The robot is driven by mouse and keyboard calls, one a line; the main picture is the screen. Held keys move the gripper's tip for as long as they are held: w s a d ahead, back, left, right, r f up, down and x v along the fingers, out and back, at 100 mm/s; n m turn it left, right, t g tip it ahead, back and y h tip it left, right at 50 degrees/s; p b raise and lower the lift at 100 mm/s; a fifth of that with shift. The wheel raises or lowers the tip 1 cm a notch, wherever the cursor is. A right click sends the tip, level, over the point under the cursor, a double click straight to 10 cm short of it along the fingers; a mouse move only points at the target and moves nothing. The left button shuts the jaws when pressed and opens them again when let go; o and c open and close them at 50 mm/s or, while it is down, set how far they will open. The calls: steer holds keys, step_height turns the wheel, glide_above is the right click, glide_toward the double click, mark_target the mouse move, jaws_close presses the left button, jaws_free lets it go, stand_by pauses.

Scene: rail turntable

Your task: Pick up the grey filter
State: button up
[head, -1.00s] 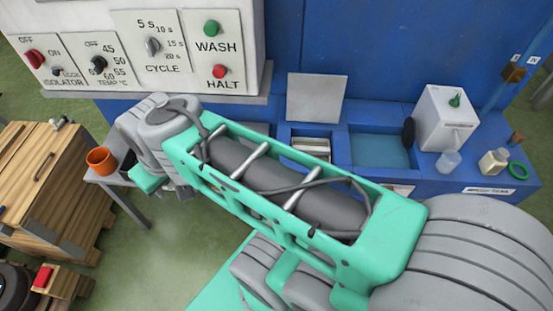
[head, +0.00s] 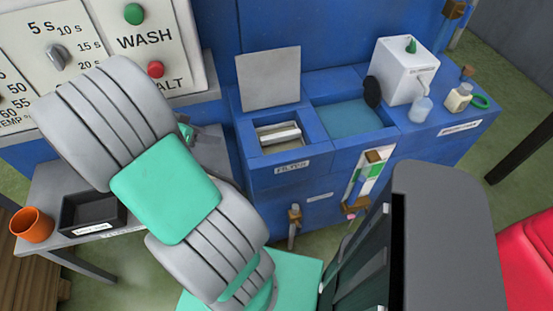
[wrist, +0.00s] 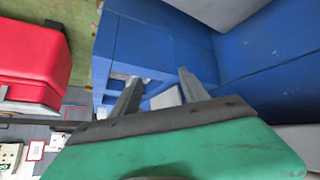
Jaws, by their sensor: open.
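The grey filter appears to be the pale grey ribbed piece (head: 278,134) in the open well (head: 252,150) labelled FILTER on the blue machine in the head view. My gripper shows in the wrist view (wrist: 160,82) with its two fingers apart and nothing clearly between them. A light grey patch (wrist: 166,98) lies beyond the fingers; I cannot tell whether it is the filter. In the head view my arm hides most of the gripper, which is left of the well and apart from the filter.
A square grey lid (head: 268,80) stands raised behind the well. A basin of blue liquid (head: 350,122) and a white box (head: 405,70) are to its right. A black tray (head: 92,213) and an orange cup (head: 32,225) sit on the side table. Something red (head: 530,255) is at right.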

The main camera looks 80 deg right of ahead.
mark_target(278, 136)
steer(key=s+d+f+m+g, duration=0.1)
steer(key=s+d+m, duration=0.1)
steer(key=s, duration=0.1)
steer(key=s+d+f+m+g+b, duration=0.1)
steer(key=s+d+f+m+g, duration=0.1)
steer(key=s, duration=0.2)
steer(key=s+d+f+m+g, duration=0.1)
steer(key=s+d+m+g, duration=0.1)
steer(key=s, duration=0.1)
steer(key=shift+s+d+f+h, duration=0.15)
steer(key=shift+s+h, duration=0.15)
steer(key=shift+h, duration=0.1)
steer(key=x, duration=1)
steer(key=shift+s+d+f+p, duration=0.2)
steer(key=shift+d+f+p, duration=0.05)
steer(key=shift+d+p, duration=0.1)
steer(key=shift+a, duration=0.1)
jaws_close()
